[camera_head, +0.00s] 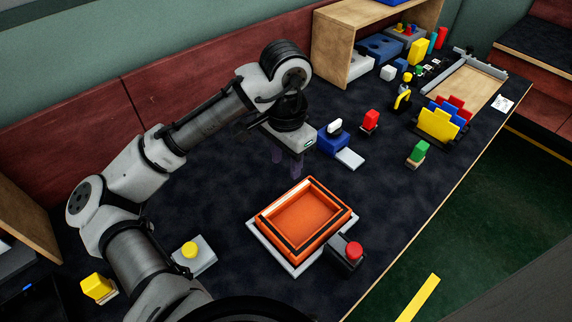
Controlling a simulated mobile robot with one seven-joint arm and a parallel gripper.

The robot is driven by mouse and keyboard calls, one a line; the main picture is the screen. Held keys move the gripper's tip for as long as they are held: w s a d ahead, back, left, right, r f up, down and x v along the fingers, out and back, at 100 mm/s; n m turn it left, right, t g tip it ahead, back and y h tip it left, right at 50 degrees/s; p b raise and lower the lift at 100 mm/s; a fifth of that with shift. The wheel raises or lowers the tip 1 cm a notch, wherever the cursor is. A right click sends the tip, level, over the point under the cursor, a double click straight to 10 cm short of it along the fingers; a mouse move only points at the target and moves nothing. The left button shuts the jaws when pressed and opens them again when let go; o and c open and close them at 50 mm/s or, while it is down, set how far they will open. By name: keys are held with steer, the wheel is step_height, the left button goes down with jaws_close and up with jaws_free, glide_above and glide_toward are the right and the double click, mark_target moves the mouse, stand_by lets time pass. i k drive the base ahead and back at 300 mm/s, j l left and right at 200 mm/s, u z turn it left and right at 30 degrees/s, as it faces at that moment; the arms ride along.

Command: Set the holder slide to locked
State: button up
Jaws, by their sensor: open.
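A blue block with a white knob on top (333,140) stands on the dark table, with a pale grey plate (350,158) at its front right. It looks like the holder slide, but no label can be read and I cannot tell its lock position. My gripper (287,164) points down just left of this block, above the table. Its dark fingers are apart and nothing shows between them. The fingers are dim against the dark table, and no contact with the block can be seen.
An orange tray (270,216) on a pale base stands in front, beside a red button box (347,251). A yellow button (189,250) is at the lower left. A wooden shelf (334,50) is behind.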

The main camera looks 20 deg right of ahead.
mark_target(352, 252)
steer(key=k+l, duration=0.25)
steer(key=k, duration=0.2)
steer(key=k+l, duration=0.25)
steer(key=k, duration=0.25)
